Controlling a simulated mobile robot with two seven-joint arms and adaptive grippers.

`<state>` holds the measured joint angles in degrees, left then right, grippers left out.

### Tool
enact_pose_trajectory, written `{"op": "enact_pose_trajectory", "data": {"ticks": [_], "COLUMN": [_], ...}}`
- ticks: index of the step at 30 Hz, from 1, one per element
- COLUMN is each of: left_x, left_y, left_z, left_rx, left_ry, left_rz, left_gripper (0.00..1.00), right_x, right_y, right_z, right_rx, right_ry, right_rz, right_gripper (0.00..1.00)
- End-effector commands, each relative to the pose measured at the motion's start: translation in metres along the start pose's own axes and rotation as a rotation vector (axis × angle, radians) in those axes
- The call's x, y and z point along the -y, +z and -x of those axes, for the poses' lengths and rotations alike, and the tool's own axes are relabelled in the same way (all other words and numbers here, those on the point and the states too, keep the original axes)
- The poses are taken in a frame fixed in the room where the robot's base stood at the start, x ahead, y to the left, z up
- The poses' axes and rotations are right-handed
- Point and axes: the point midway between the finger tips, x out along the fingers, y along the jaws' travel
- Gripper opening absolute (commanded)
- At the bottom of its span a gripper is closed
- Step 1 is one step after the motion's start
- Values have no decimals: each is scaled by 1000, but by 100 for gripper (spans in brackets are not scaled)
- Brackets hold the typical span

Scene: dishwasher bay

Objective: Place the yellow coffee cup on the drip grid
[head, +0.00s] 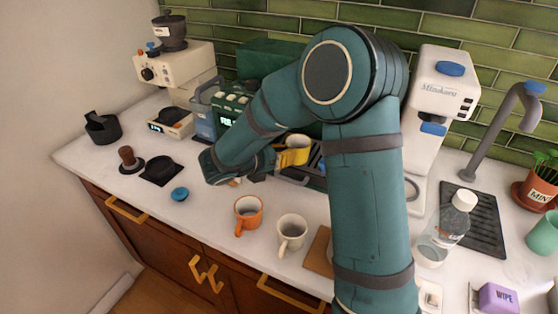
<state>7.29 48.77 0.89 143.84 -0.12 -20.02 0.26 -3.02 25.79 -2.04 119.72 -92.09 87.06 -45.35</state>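The yellow coffee cup (295,151) shows at mid-picture, in front of the green coffee machine and partly behind my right arm. My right gripper (272,165) points right, with its fingertips at the cup's left side by the handle. The fingers are small and dark, so I cannot tell whether they are closed on the handle. The drip grid (309,172) is a dark slatted surface just below and right of the cup. My arm hides part of it. I cannot tell whether the cup touches it. My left gripper is out of view.
An orange mug (248,213) and a cream mug (291,234) stand near the counter's front edge. A blue round item (180,194) lies left of them. A clear bottle (446,226) and a sink tap (500,120) are at right. The left front counter is fairly clear.

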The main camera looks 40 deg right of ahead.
Motion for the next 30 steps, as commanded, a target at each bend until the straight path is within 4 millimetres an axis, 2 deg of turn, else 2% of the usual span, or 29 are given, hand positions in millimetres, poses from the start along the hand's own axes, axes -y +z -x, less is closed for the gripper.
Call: {"op": "enact_pose_trajectory", "data": {"ticks": [14, 21, 30], "left_x": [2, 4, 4], "left_y": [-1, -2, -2], "left_z": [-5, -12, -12], "left_rx": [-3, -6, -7], "left_ry": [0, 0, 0], "left_rz": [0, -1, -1], "left_gripper": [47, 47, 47], "right_x": [-15, -17, -17], "right_y": [18, 4, 2], "right_z": [-40, -44, -44], "right_rx": [1, 1, 0], "right_ry": [-1, 0, 0], "right_rz": [-2, 0, -1], "right_gripper": [0, 0, 0]}}
